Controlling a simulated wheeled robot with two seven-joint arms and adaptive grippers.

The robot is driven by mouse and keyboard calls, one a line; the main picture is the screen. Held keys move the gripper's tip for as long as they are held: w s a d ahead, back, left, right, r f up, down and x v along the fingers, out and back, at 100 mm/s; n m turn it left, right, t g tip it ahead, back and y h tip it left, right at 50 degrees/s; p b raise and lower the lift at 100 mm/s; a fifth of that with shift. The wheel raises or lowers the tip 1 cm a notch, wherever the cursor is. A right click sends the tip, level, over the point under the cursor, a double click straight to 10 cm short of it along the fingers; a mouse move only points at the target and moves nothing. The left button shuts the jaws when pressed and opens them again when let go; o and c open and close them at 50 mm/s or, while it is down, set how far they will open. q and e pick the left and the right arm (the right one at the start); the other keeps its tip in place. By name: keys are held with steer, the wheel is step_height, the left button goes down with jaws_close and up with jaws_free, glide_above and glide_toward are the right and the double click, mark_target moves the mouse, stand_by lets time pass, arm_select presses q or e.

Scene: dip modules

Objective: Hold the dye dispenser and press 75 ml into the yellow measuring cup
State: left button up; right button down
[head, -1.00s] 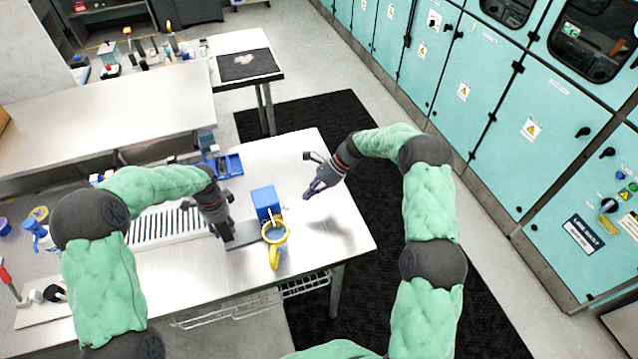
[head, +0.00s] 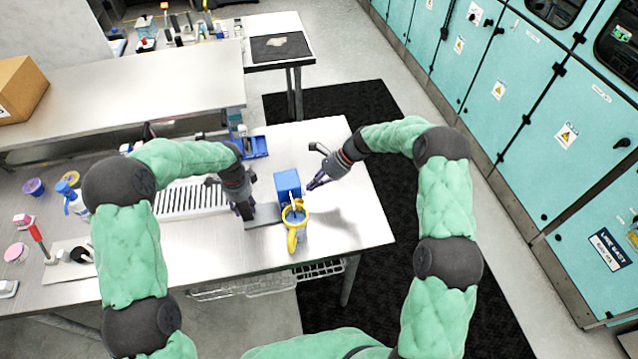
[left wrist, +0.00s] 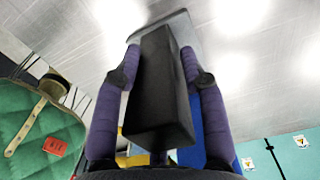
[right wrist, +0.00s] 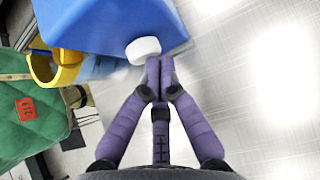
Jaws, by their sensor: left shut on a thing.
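The blue dye dispenser (head: 286,182) stands on the steel table, with a grey base plate (head: 264,217) beside it. The yellow measuring cup (head: 297,238) stands at its front under a pale spout, with something bluish inside. My left gripper (head: 246,212) is shut on a dark upright block (left wrist: 160,90) on the grey plate, left of the blue body. My right gripper (head: 311,186) is at the dispenser's right side. In the right wrist view its fingertips (right wrist: 159,75) are together, close beside a white round button (right wrist: 143,50) on the blue body (right wrist: 110,22); contact is unclear.
A slatted white rack (head: 182,199) lies left of my left gripper, and a blue tray (head: 254,147) is behind. Bottles and tubs stand at the far left. The table's right part (head: 355,220) is clear. Teal cabinets (head: 540,110) stand beyond the floor mat.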

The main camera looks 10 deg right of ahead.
arm_select(q)
steer(key=shift+d, duration=0.25)
arm_select(e)
steer(key=shift+s+a, duration=0.15)
steer(key=shift+a, duration=0.15)
arm_select(q)
steer(key=shift+a, duration=0.15)
arm_select(e)
steer(key=d+f+v, duration=0.2)
steer(key=v, duration=1.1)
steer(key=shift+d, duration=0.15)
steer(key=shift+w, duration=0.25)
arm_select(q)
steer(key=o, duration=1)
steer(key=shift+r, duration=0.15)
